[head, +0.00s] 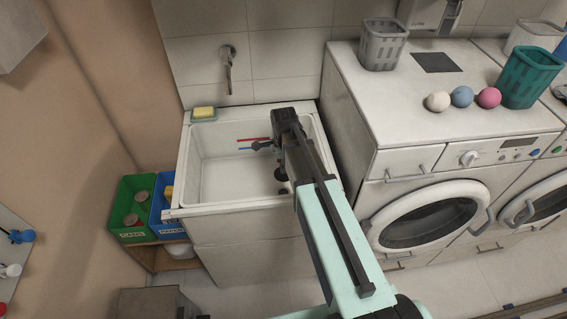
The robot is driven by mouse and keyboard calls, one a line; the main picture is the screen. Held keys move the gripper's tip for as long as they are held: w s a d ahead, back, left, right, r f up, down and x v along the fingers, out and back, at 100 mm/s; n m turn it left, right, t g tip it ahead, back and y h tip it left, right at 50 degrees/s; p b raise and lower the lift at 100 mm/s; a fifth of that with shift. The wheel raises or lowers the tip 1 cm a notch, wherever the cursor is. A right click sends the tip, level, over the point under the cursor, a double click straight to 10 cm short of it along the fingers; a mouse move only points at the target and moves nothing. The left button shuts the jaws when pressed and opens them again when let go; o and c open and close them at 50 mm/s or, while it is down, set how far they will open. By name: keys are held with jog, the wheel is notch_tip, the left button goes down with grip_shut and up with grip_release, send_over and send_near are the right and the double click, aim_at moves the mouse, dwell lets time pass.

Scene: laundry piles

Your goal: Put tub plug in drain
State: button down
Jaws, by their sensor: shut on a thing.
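The white tub (215,170) is a deep square sink below the wall tap, in the middle left of the head view. My gripper (280,174) reaches down into its right part and is shut on the tub plug, which is largely hidden by the gripper and arm. A small dark round spot (284,190) shows just below the fingertips near the tub floor; I cannot tell whether it is the plug or the drain. The arm covers the tub's right side.
A yellow sponge (203,112) lies on the tub's back left rim, near the wall tap (228,66). Green (131,205) and blue (168,215) bins stand left. A washing machine (425,160) stands close on the right, with balls and baskets on top. The tub's left half is clear.

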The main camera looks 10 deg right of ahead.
jog(key=shift+f+b, duration=2.85)
jog(key=shift+f, duration=2.85)
jog(key=shift+f+b, duration=0.3)
jog(key=shift+f, duration=0.2)
jog(key=c, duration=1.1)
grip_release()
jog(key=shift+o, duration=0.2)
jog(key=shift+r, duration=0.15)
